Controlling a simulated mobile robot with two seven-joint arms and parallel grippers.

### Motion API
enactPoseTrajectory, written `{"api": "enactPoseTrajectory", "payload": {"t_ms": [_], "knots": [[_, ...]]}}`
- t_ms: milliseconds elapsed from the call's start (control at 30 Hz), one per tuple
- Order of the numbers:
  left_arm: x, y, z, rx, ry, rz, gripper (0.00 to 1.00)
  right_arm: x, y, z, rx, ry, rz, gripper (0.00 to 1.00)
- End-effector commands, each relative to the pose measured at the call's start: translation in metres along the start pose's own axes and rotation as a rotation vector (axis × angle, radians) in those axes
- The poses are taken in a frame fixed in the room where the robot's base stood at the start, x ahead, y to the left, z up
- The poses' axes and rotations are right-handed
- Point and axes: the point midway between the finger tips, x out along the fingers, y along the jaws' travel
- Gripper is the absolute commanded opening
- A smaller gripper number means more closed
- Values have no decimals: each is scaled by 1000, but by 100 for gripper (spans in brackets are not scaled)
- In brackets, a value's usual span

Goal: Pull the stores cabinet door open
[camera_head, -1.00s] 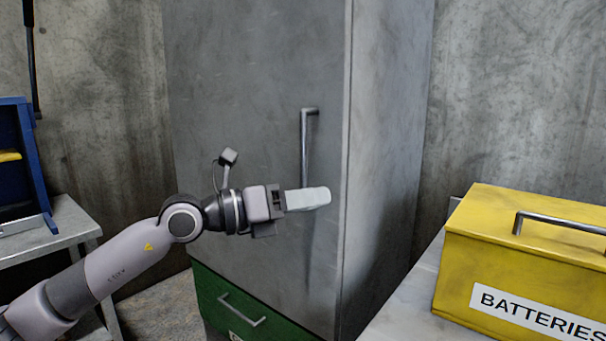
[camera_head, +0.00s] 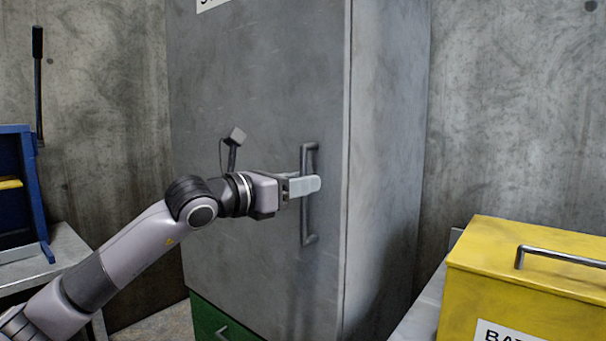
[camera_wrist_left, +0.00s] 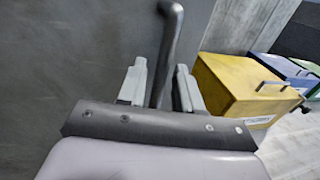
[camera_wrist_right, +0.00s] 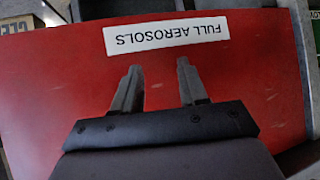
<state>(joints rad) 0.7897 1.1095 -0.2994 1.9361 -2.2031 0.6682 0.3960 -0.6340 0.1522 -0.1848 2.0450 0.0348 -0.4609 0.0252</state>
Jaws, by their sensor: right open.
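The stores cabinet (camera_head: 385,130) is a tall grey metal cabinet. Its door (camera_head: 260,90) looks shut, flush with the frame. A vertical grey bar handle (camera_head: 308,223) sits near the door's right edge; it also shows in the left wrist view (camera_wrist_left: 170,40). My left gripper (camera_head: 305,186) is at the handle's middle. In the left wrist view my left gripper's fingers (camera_wrist_left: 160,88) stand apart, one on each side of the bar, without clear grip on it. My right gripper (camera_wrist_right: 160,85) is open and empty, over a red lid labelled FULL AEROSOLS (camera_wrist_right: 165,35).
A green drawer front (camera_head: 225,325) is below the door. A yellow battery box (camera_head: 520,255) stands at the right, beside the cabinet. A blue frame (camera_head: 22,190) on a grey bench (camera_head: 60,255) is at the left.

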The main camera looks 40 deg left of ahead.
Motion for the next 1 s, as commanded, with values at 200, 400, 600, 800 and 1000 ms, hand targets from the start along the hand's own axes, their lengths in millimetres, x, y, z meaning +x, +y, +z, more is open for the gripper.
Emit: {"api": "enactPoseTrajectory", "payload": {"t_ms": [200,400,600,800,1000], "knots": [[10,-1,0,1,0,-2,34,-2,0,-3,2,1,1,43],[11,-1,-1,1,0,-1,34,-2,0,-1,2,-1,2,43],[10,-1,-1,1,1,-2,0,-2,0,-1,2,-3,3,43],[10,-1,-1,0,1,-4,0,-2,0,0,3,-5,3,43],[9,-1,-1,-1,2,-21,0,-2,0,1,3,-6,3,43]]}}
